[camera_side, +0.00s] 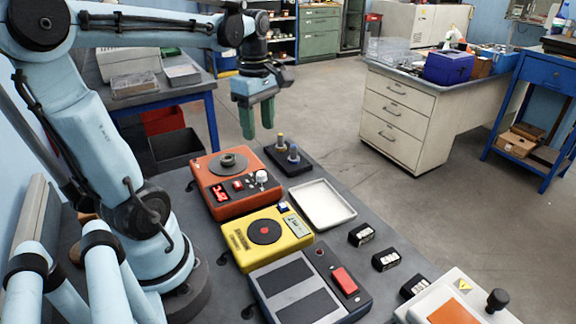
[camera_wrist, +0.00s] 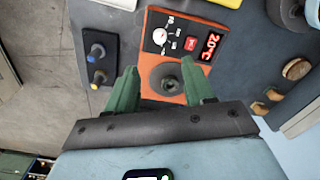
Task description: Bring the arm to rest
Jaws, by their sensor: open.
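My gripper (camera_side: 258,119) hangs from the end of my raised arm, pointing down in the side view, with green fingers. In the wrist view its two green fingers (camera_wrist: 163,91) stand apart with nothing held between them. Beyond them is the orange-red device (camera_side: 232,182) with a round grey plate on top, a white knob and a red display. In the wrist view this device (camera_wrist: 178,52) shows its plate between the fingertips and the display reads 20°C. The gripper is above the bench near the device's far end and does not appear to touch anything.
A black holder (camera_side: 290,160) with two electrodes stands beside the orange-red device. A white tray (camera_side: 322,204), a yellow device (camera_side: 238,240), a grey two-plate device (camera_side: 310,288) and small black blocks (camera_side: 386,259) occupy the bench. The air around my gripper looks clear.

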